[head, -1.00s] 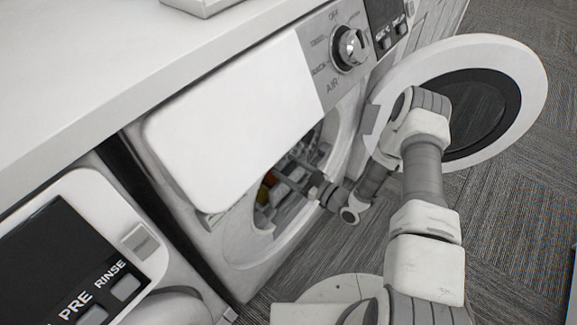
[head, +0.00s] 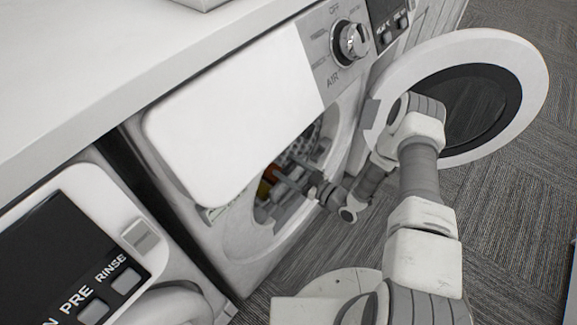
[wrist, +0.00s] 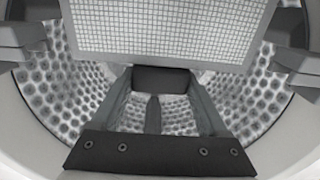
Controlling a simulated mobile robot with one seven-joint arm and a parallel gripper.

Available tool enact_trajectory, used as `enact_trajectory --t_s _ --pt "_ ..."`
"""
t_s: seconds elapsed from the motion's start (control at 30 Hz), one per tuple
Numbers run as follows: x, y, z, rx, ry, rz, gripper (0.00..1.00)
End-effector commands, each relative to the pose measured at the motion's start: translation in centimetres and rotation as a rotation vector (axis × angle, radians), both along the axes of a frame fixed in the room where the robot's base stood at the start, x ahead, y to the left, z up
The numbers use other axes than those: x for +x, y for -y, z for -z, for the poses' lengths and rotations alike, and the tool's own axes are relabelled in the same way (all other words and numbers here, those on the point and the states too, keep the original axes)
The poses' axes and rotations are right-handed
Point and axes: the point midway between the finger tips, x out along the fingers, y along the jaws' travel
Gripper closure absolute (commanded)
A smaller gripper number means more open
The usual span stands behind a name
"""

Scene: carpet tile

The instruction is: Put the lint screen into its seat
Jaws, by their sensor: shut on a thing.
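The lint screen is a pale panel with a fine square grid (wrist: 175,25), at the top of the wrist view. A dark block (wrist: 160,78), apparently its handle, sits below the panel between my fingers. My gripper (wrist: 158,88) is shut on it inside the dryer's round opening. In the head view my gripper (head: 290,180) reaches through the opening from the right, and the screen is hard to make out. Grey blocks stand at the left (wrist: 22,38) and right (wrist: 300,65) of the opening; I cannot tell if they belong to the seat.
The perforated drum (wrist: 70,75) curves around the gripper. Small orange and yellow things (head: 267,180) show inside the opening. The open round door (head: 530,80) stands to the right, close to my arm. A control knob (head: 350,40) and a white countertop (head: 120,60) are above.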

Motion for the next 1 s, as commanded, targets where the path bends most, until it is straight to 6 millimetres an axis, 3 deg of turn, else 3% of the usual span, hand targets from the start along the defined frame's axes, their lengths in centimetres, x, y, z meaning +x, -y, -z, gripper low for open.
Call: enact_trajectory --t_s 1.0 --pt "0.0 0.0 2.6 0.001 0.001 0.000 1.00"
